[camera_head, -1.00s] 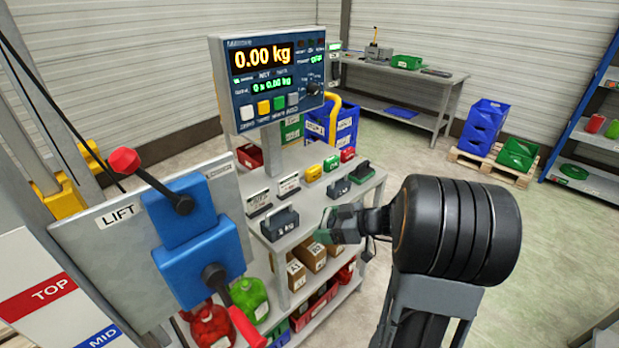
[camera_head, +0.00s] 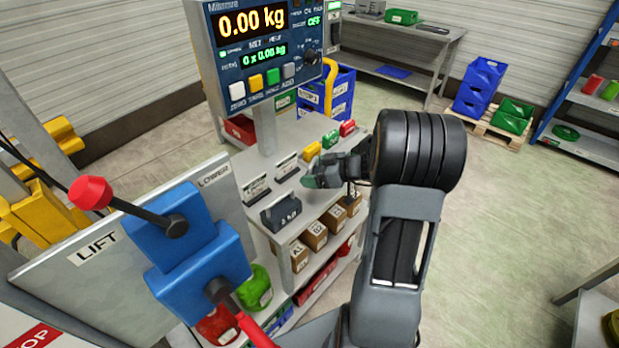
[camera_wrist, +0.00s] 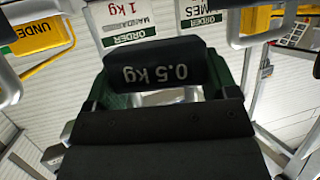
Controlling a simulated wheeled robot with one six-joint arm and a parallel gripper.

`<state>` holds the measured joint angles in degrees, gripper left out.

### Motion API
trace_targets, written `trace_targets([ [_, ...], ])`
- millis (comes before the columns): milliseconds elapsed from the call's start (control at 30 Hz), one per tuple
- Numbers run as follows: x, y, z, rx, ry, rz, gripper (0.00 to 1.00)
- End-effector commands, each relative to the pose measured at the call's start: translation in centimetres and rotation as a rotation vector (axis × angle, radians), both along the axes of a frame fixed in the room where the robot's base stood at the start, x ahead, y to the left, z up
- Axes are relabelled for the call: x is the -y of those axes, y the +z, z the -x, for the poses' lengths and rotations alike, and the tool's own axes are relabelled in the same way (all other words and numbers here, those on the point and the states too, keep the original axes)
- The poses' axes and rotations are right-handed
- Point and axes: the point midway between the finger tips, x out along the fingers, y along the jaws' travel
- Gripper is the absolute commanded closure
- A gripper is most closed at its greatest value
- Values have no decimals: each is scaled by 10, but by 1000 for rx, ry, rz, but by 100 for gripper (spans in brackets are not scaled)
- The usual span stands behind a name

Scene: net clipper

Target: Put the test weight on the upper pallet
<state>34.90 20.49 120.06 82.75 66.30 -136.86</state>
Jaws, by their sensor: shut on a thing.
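My gripper (camera_head: 316,175) is above the grey weighing bench (camera_head: 250,163) in the head view. It is shut on a dark test weight marked 0.5 kg (camera_wrist: 160,74), which fills the middle of the wrist view with its lettering upside down. In the head view the held weight is hard to tell from the jaws. A larger dark weight with a handle (camera_head: 281,212) stands on the bench to the left of my gripper. I cannot make out the upper pallet for certain in either view.
The scale display (camera_head: 262,45) reads 0.00 kg. A blue lift control box (camera_head: 195,250) with a red-knobbed lever (camera_head: 90,193) stands in the left foreground. Small cards (camera_head: 256,190) and coloured blocks (camera_head: 312,150) are on the bench. Open floor (camera_head: 500,200) lies to the right.

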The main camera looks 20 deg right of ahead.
Motion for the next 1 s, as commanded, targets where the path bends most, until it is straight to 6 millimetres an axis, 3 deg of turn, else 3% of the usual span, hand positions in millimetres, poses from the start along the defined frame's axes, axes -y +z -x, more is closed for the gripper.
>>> trace_targets([
  [200, 1, -20, -19, 4, 1, 0, 67],
  [467, 1, -33, -29, 2, 2, 0, 67],
  [700, 1, -58, -28, 2, 0, -1, 67],
  [1000, 1, -62, -28, 5, 1, 1, 67],
])
